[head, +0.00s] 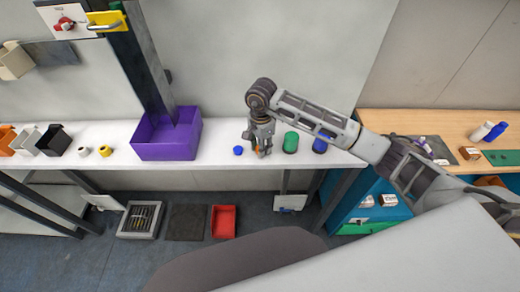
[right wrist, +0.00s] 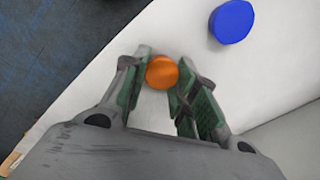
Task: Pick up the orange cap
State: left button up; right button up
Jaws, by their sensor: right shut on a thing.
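The orange cap (right wrist: 162,72) sits between the two fingertips of my right gripper (right wrist: 160,80) in the right wrist view, with both pads against its sides. In the head view my right gripper (head: 261,150) points down at the white table, and only a bit of orange (head: 260,154) shows between its fingers. I cannot tell whether the cap touches the table. A round blue cap (head: 238,150) lies just to the left of the gripper; it also shows in the right wrist view (right wrist: 232,22). My left gripper is out of view.
A purple bin (head: 165,148) stands left of the gripper on the white table (head: 214,140). A green cylinder (head: 291,142) and a blue one (head: 320,145) stand to its right. A red tray (head: 223,222) lies on the floor below.

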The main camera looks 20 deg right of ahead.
notch_tip(320, 180, up, 10)
jog(key=b, duration=0.2)
dwell(0.8)
jog(key=shift+w+r, duration=0.1)
jog(key=shift+r, duration=0.05)
dwell(0.4)
